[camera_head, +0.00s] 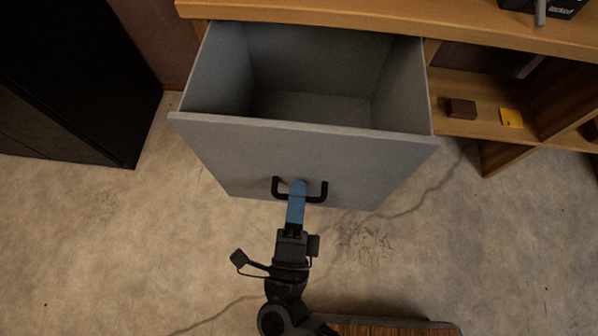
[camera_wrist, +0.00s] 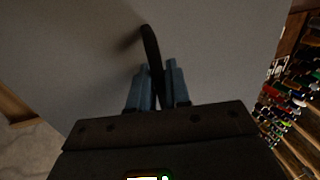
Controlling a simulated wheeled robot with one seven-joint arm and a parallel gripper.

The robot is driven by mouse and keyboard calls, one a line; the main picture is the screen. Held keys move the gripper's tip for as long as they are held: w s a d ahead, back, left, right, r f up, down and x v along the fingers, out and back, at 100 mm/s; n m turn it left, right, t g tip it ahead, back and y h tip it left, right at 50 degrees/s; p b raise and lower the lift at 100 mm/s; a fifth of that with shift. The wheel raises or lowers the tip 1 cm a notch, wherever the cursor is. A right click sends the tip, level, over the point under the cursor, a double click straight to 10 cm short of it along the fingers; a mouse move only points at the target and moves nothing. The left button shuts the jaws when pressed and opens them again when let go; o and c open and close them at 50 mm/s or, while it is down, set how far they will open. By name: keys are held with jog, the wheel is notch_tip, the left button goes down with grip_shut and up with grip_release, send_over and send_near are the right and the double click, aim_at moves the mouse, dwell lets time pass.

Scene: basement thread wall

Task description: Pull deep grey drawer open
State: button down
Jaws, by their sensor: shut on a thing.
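The deep grey drawer (camera_head: 300,155) stands well out from under the wooden worktop in the head view, and its empty inside shows. Its front panel also fills much of the wrist view (camera_wrist: 70,50). A black bar handle (camera_head: 317,198) sits on the front. In the wrist view the handle (camera_wrist: 149,42) runs between my two blue fingers. My gripper (camera_head: 297,188) is shut on the handle, near its middle. In the wrist view the fingertips of my gripper (camera_wrist: 157,68) lie on both sides of the bar.
The wooden worktop (camera_head: 400,28) spans the top. At right, an open shelf (camera_head: 480,125) holds a brown block (camera_head: 461,109) and a yellow piece (camera_head: 511,118). A black cabinet (camera_head: 70,80) stands at left. Bare concrete floor (camera_head: 120,240) lies around the drawer. Colourful spools (camera_wrist: 285,100) show at right in the wrist view.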

jog(key=shift+s+f, duration=0.1)
jog(key=shift+s, duration=0.05)
jog(key=c, duration=1.3)
grip_release()
jog(key=s, duration=0.2)
jog(key=s+f, duration=0.1)
jog(key=s, duration=0.4)
jog(key=shift+s+a+f, duration=0.15)
jog(key=shift+s, duration=0.15)
